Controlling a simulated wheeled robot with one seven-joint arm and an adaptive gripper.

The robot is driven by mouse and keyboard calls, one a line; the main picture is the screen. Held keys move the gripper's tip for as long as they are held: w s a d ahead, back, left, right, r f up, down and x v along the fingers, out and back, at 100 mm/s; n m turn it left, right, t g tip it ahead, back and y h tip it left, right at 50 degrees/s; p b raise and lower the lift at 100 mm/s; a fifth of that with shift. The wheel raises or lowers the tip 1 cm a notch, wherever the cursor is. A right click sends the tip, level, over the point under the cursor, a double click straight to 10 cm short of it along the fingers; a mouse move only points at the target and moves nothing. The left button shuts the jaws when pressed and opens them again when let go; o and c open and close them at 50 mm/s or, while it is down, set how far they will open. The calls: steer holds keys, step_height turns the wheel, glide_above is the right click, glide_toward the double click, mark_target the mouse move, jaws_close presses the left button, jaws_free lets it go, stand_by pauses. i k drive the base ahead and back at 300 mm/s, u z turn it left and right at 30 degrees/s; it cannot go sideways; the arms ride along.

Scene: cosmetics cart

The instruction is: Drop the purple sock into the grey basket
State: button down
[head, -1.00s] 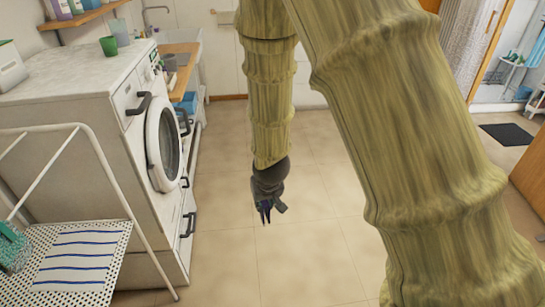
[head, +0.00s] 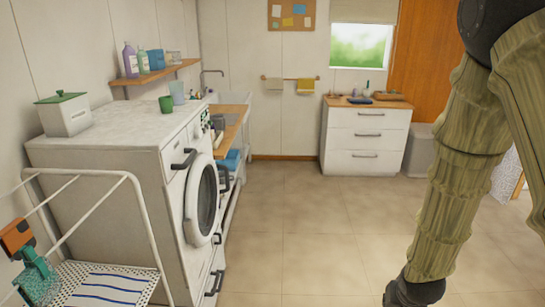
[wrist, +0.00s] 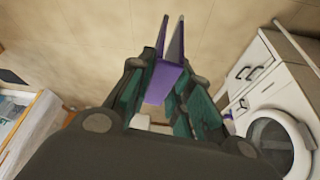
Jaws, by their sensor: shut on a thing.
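The purple sock (wrist: 163,82) shows between the fingers of my gripper (wrist: 166,78) in the wrist view. The gripper is shut on it, and part of the sock sticks out past the fingertips. A grey bin-like container (head: 421,150), which looks like the grey basket, stands on the floor at the back, right of a white drawer unit. My arm hides part of it, and its inside does not show.
A white washing machine (head: 130,190) and a drying rack (head: 150,230) stand along the left. The white drawer unit (head: 365,140) is against the back wall. The tiled floor (head: 310,230) between them is clear.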

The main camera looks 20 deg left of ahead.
mark_target(220, 129)
steer(key=z, duration=0.15)
steer(key=i, duration=5.9)
steer(key=u, duration=4)
